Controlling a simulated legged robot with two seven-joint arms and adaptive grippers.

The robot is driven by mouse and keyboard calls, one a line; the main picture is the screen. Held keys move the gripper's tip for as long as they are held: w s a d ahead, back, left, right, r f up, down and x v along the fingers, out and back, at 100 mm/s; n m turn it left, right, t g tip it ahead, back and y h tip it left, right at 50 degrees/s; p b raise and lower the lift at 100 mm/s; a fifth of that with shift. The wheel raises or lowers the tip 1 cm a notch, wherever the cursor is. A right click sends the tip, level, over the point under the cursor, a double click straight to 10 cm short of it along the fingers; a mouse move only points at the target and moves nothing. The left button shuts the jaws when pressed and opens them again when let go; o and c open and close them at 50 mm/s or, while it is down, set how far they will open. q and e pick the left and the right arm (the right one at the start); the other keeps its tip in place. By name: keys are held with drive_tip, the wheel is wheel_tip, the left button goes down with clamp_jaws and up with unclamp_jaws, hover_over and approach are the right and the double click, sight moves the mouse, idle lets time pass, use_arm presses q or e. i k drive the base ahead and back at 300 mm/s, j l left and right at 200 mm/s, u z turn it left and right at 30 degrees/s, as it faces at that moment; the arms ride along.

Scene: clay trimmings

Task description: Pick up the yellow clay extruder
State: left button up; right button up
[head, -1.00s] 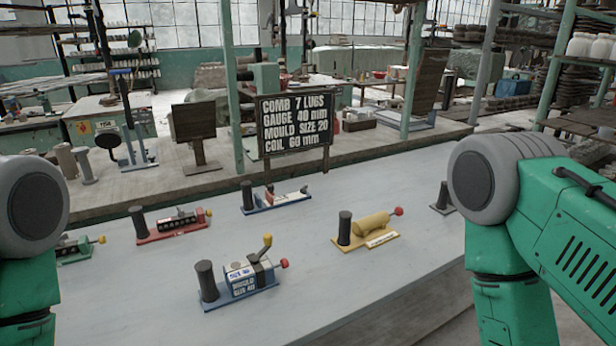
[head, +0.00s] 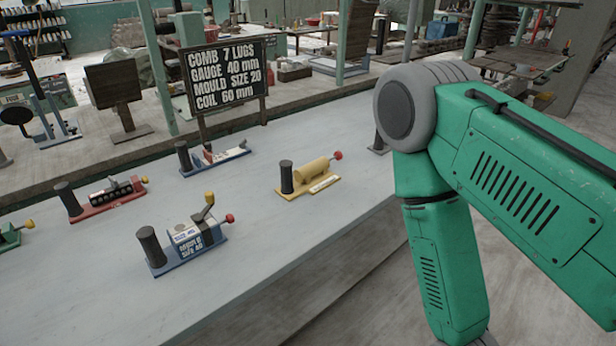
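The yellow clay extruder (head: 312,172) stands on the grey table, right of centre in the head view. It has a yellow base with a pale label, a yellow barrel, a dark upright cylinder at its left end and a red knob at its right end. Nothing touches it. My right arm comes in from the right, its links to the right of the extruder; its gripper is outside the frame. My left arm and gripper are not in view.
On the grey table (head: 120,305) stand a blue device (head: 190,240) in front, a red one (head: 108,197), another blue one (head: 215,160) and a green one (head: 12,235) at the left edge. A black sign (head: 225,75) stands behind. Bare tabletop surrounds the extruder.

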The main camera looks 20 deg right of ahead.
sight(314, 177)
drive_tip(key=l+u, duration=0.3)
drive_tip(key=i+l+u, duration=0.1)
drive_tip(key=u, duration=0.25)
drive_tip(key=l+u, duration=0.2)
drive_tip(key=l, duration=0.6)
drive_tip(key=l+u, duration=0.15)
drive_tip(key=l, duration=0.65)
drive_tip(key=k+l+u, duration=0.2)
drive_tip(key=l, duration=0.6)
drive_tip(key=k+l, duration=0.1)
drive_tip(key=l, duration=1.3)
